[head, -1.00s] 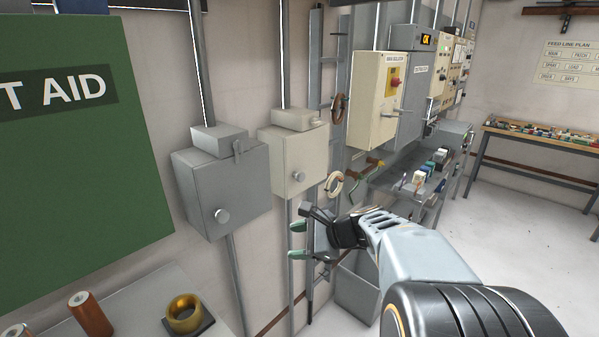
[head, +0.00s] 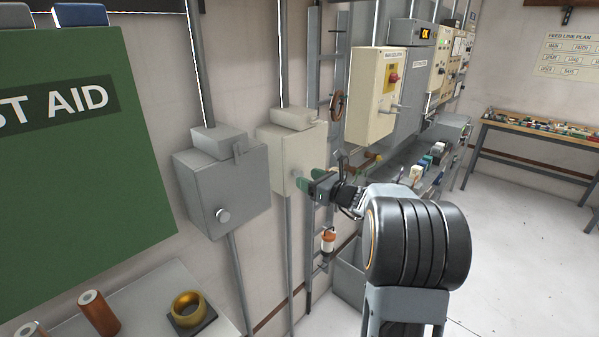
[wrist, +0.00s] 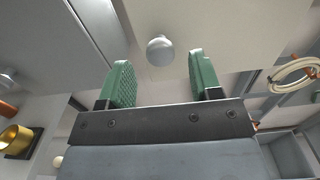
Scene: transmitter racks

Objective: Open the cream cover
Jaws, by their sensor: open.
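The cream cover (head: 300,150) is the front of a small cream wall box, and it looks shut. Its round knob (head: 296,174) sits low on the front. The knob also shows in the wrist view (wrist: 160,50), just beyond and between my fingertips. My gripper (head: 304,182) has green finger pads and is open and empty, close in front of the cover. In the wrist view my gripper (wrist: 162,78) has its fingers apart, one to each side of the knob. I cannot tell whether either finger touches it.
A grey box (head: 222,190) with its own knob hangs to the left. A beige switch panel (head: 376,95) is on the right. A cream ring (wrist: 294,76) hangs at the right in the wrist view. Below left, a shelf holds a brass ring (head: 187,308).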

